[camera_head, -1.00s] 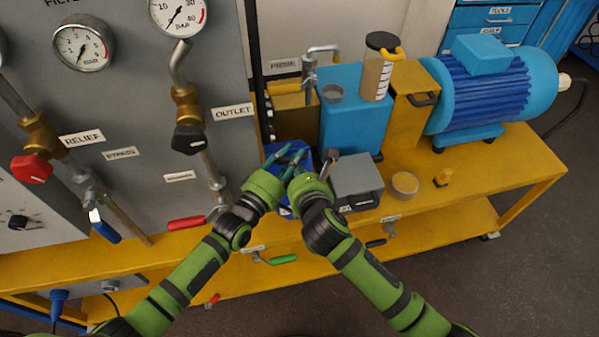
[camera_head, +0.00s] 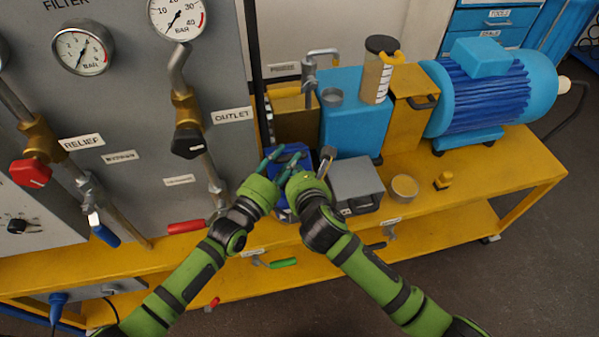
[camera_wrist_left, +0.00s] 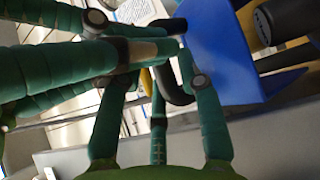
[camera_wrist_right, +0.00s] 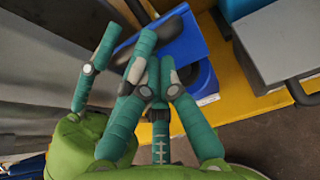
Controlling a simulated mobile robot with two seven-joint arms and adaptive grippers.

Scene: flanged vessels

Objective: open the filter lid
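The blue filter (camera_head: 290,155) stands on the yellow bench, partly hidden by both hands. The blue lid plate shows in the left wrist view (camera_wrist_left: 228,50) and the right wrist view (camera_wrist_right: 182,38). A black curved handle (camera_wrist_left: 172,80) shows beside the plate. My left gripper (camera_head: 276,162) is at the filter's left; its fingers stand apart around the handle, but I cannot tell whether they touch it. My right gripper (camera_head: 292,175) is in front of the filter, close beside the left. Its fingertips (camera_wrist_right: 158,58) come near each other over the lid; what lies between them is hidden.
A grey box (camera_head: 356,182) stands right of the filter, with a small round tub (camera_head: 404,187) beyond it. A blue tank (camera_head: 355,118) is behind. The gauge panel (camera_head: 125,115) with valves rises at left.

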